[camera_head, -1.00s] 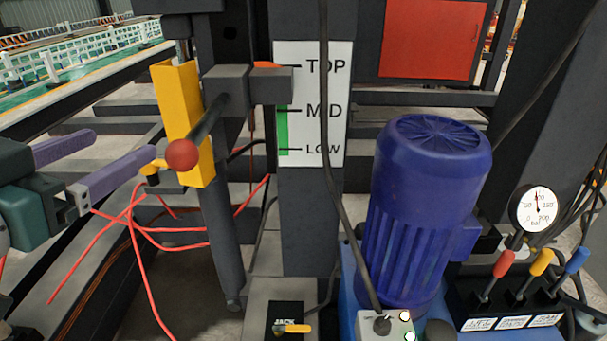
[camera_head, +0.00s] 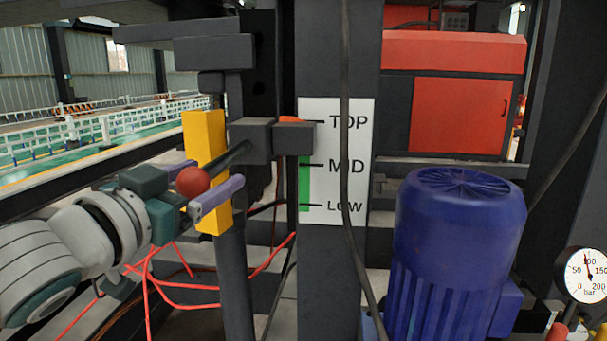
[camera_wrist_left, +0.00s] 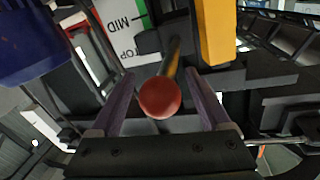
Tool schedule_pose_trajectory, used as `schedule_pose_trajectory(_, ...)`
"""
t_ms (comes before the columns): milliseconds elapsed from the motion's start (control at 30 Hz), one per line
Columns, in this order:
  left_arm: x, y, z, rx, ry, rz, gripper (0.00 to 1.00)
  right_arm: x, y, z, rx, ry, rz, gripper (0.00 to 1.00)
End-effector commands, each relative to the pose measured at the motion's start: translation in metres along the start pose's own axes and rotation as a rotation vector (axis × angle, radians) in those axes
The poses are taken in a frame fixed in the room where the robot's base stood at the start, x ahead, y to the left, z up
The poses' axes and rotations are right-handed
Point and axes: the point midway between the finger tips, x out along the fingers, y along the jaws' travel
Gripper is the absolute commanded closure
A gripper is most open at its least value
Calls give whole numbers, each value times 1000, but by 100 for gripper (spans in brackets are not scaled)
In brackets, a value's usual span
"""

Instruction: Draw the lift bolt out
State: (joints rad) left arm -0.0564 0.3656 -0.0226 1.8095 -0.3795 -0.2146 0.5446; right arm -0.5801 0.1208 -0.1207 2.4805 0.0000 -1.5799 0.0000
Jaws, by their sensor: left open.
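The lift bolt (camera_head: 235,155) is a dark bar with a red ball knob (camera_head: 192,181) on its near end, running into a dark block beside the yellow plate (camera_head: 205,130). My left gripper (camera_head: 218,174) is open, with its purple fingers on either side of the knob. In the left wrist view the knob (camera_wrist_left: 160,97) sits between the two fingers, with a visible gap to each, and the bar runs away behind it. My right gripper is not in view.
A white TOP/MID/LOW scale (camera_head: 335,190) is on the dark column to the right. A blue motor (camera_head: 455,250), a pressure gauge (camera_head: 586,275) and a hanging black cable (camera_head: 346,120) are farther right. Red hoses (camera_head: 150,290) hang below my left gripper.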

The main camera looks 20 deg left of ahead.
Motion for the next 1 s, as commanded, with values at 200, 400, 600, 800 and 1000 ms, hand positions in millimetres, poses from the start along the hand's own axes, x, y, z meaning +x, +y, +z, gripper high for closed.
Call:
schedule_pose_trajectory(200, 8, 0, 0, 2, 0, -1, 19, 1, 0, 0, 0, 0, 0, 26)
schedule_pose_trajectory(400, 8, 0, 0, 1, -1, -1, 22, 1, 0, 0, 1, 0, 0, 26)
schedule_pose_trajectory(600, 8, 0, 0, 1, 0, -1, 44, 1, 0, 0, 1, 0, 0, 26)
schedule_pose_trajectory(800, 8, 0, 0, 1, 0, 0, 67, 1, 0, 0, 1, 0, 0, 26)
schedule_pose_trajectory(1000, 8, 0, 0, 1, 0, 1, 89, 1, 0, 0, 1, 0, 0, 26)
